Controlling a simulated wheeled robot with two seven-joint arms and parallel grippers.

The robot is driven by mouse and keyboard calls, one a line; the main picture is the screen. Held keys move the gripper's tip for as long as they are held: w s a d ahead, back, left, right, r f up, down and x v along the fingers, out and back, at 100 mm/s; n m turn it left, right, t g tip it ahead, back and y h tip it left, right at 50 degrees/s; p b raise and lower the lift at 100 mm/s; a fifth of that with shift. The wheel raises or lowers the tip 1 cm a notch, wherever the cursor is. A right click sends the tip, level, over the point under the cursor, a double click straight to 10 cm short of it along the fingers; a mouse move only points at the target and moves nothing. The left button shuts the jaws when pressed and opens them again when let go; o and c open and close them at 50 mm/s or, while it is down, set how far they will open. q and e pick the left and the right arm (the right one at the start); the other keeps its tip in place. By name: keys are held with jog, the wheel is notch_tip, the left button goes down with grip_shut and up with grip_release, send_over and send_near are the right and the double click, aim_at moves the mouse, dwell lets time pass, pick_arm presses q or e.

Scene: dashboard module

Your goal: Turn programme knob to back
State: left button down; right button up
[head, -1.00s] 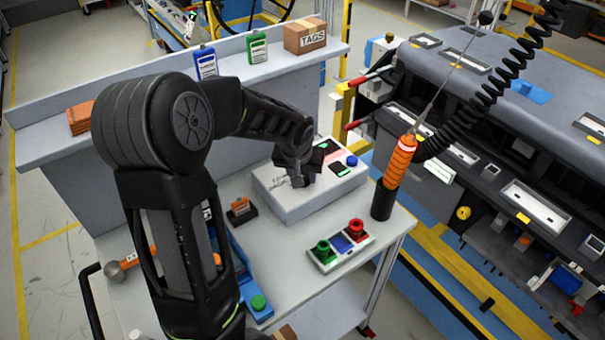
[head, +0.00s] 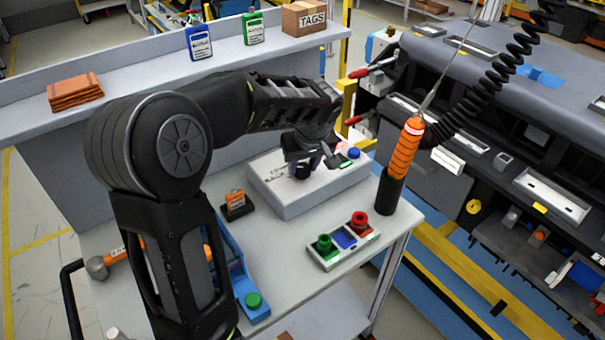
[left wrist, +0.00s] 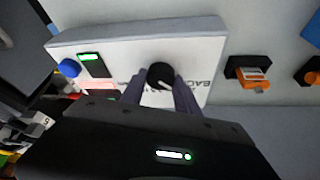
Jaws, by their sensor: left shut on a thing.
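The programme knob (left wrist: 160,74) is a round black knob on the sloped top of a light grey box (head: 315,199). My left gripper (head: 304,165) is over the box with its fingers down at the knob. In the left wrist view the two fingers (left wrist: 161,92) stand on either side of the knob, shut on it. A white mark shows on the knob; its exact heading is hard to tell. Printed lettering reading "BACK" (left wrist: 210,80) lies to the right of the knob there, and other lettering is partly hidden by the fingers. My right gripper is not in view.
The box also has a lit green display (left wrist: 90,58) and a blue button (head: 354,153). An orange tool in a black holder (head: 389,195) stands to its right. A panel with green and red knobs (head: 343,243) sits in front. A shelf (head: 150,72) runs behind.

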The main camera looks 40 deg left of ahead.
pick_arm(q)
jog(key=shift+n+g+b, duration=0.4)
jog(key=shift+n+b, duration=0.2)
jog(key=shift+n, duration=0.4)
jog(key=c, duration=0.9)
grip_release()
jog(key=v, duration=0.7)
jog(key=shift+d+r+b, duration=0.25)
jog(key=shift+r+b, duration=0.05)
jog(key=shift+r, duration=0.05)
